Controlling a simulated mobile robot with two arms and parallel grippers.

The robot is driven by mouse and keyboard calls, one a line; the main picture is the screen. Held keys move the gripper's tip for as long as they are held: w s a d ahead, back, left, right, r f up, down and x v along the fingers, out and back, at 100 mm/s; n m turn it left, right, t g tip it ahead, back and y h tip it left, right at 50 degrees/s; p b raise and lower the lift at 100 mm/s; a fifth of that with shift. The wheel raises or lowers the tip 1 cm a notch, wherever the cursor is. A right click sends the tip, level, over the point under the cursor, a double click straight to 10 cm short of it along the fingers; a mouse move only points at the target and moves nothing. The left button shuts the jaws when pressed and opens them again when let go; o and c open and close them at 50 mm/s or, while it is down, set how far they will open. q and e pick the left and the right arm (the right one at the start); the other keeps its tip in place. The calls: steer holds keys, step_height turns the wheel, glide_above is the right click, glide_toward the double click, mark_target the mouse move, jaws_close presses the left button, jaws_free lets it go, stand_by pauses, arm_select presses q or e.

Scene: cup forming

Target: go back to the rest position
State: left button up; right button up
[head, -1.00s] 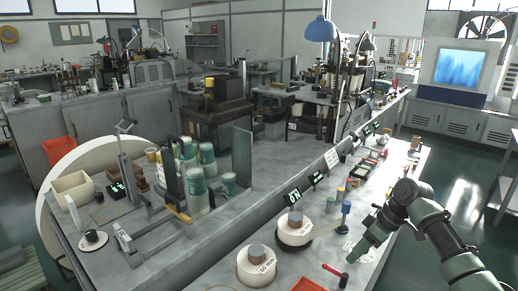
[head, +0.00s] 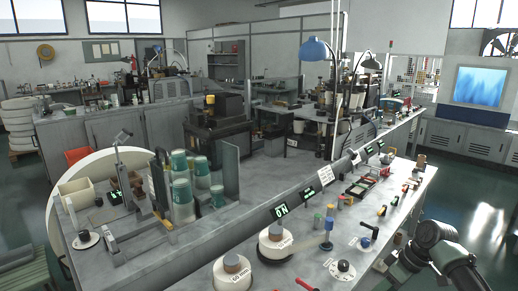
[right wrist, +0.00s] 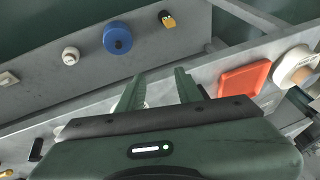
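My right gripper (right wrist: 160,73) shows in the right wrist view with its two green fingers apart and nothing between them. The fingers point over the edge of a grey bench surface. In the head view my right arm (head: 437,250) is at the lower right, beside the bench's outer edge; its gripper cannot be made out there. My left arm and gripper are not in view.
The long grey bench (head: 385,225) carries white-and-grey round pieces (head: 231,276), small knobs, and a black knob (head: 343,266). Teal-and-white cups (head: 182,200) stand on the left worktop. The right wrist view shows a blue disc (right wrist: 117,38) and an orange-red tray (right wrist: 243,80). Open floor lies right.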

steer(key=s+f+m+h, duration=0.15)
steer(key=s+f, duration=0.35)
steer(key=f, duration=0.6)
steer(key=s+f+m+h, duration=0.15)
steer(key=s+f, duration=0.35)
steer(key=f, duration=0.6)
steer(key=s+f+m, duration=0.2)
steer(key=s+f, duration=0.3)
steer(key=f, duration=0.7)
steer(key=s+a+f+h, duration=0.1)
steer(key=s+a+f, duration=0.1)
steer(key=s+f, duration=0.45)
steer(key=s+a+f+h, duration=0.1)
steer(key=s+f, duration=0.3)
steer(key=s, duration=0.6)
steer(key=s+a+f, duration=0.2)
steer(key=s+a, duration=0.1)
steer(key=s, duration=0.8)
steer(key=s+a+f, duration=0.3)
steer(key=s, duration=0.8)
steer(key=shift+a+f+g+y, duration=0.3)
steer(key=shift+a+f+g, duration=0.05)
steer(key=shift+a+g, duration=0.05)
